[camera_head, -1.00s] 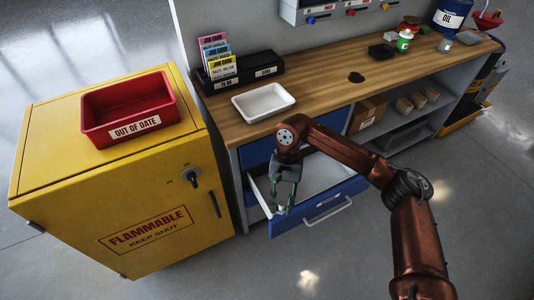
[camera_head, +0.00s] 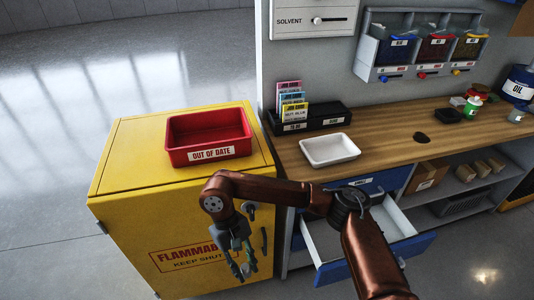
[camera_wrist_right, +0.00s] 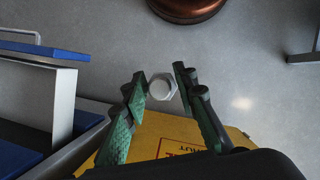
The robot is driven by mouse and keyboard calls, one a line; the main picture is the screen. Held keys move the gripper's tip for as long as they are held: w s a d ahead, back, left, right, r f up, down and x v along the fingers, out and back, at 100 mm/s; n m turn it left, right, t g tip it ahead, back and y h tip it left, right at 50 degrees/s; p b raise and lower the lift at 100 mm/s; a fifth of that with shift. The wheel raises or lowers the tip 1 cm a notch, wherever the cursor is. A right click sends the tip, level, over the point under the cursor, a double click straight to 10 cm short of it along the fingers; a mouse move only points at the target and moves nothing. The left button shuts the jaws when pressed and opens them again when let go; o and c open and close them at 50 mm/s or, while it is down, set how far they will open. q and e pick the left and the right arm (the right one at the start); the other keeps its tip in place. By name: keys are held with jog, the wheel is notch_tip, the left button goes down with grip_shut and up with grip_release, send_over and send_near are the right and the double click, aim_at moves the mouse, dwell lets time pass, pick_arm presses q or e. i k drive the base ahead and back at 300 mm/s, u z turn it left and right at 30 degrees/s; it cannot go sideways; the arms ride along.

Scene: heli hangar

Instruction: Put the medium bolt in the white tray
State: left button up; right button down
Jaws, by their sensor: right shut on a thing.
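My right gripper (camera_head: 242,268) hangs fingers-down in front of the yellow cabinet, left of the open drawer. In the right wrist view its green-padded fingers (camera_wrist_right: 161,82) are shut on a bolt (camera_wrist_right: 162,87), whose pale grey hexagonal head faces the camera. The bolt's shank is hidden, and I cannot make the bolt out clearly in the head view. The white tray (camera_head: 330,149) lies on the wooden workbench, to the right of and above the gripper in the head view; it looks empty. My left gripper is not in view.
The yellow flammable cabinet (camera_head: 125,190) carries a red out-of-date bin (camera_head: 210,154). A blue-fronted drawer (camera_head: 375,258) stands open below the workbench (camera_head: 390,143). A black job-card holder (camera_head: 325,117) stands behind the tray. The bench right of the tray is mostly clear.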

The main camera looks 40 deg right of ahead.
aim_at(329, 154)
jog(key=u, duration=1.3)
jog(key=k, duration=1.05)
jog(key=z, duration=1.5)
